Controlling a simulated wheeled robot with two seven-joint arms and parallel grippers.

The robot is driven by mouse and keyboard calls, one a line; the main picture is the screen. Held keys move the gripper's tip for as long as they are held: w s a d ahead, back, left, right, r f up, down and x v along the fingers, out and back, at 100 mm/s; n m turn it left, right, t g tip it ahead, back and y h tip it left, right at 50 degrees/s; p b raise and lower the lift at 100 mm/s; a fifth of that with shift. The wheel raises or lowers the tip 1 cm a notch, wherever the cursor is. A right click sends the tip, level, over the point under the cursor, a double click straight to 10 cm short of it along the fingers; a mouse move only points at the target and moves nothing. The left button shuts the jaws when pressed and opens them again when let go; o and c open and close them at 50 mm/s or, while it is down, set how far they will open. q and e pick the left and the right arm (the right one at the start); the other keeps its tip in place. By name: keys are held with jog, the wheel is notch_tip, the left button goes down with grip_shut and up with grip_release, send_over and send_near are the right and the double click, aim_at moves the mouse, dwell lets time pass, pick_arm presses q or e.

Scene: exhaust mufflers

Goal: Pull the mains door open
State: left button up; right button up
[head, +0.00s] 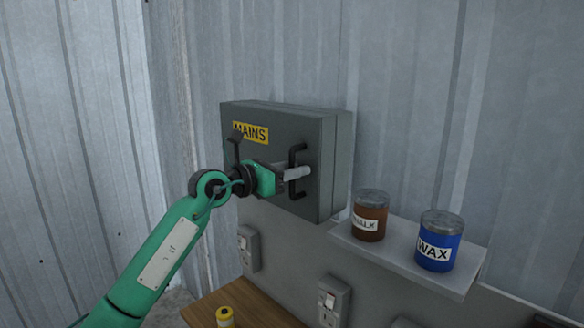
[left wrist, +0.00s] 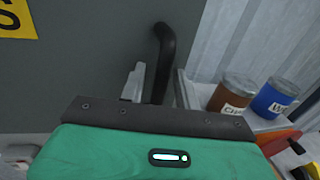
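The mains box is a grey metal cabinet on the wall, and its door (head: 300,125) looks shut. A yellow MAINS label (head: 250,132) is on the door's upper left; its edge shows in the left wrist view (left wrist: 15,18). The black bar handle (head: 297,154) stands upright near the door's right side; it also shows in the left wrist view (left wrist: 165,45). My left gripper (head: 298,173) is at the handle, with a pale finger crossing in front of it. In the left wrist view a finger lies close beside the handle's left; whether it grips is unclear. My right gripper is out of view.
A shelf (head: 400,262) to the lower right holds a brown tin (head: 370,215) and a blue WAX tin (head: 439,240). Sockets (head: 249,249) (head: 333,300) are on the wall below. A wooden surface (head: 255,312) carries a yellow item (head: 225,317).

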pick_arm(q)
grip_shut()
jog(key=shift+s+a, duration=0.1)
jog(key=shift+a, duration=0.05)
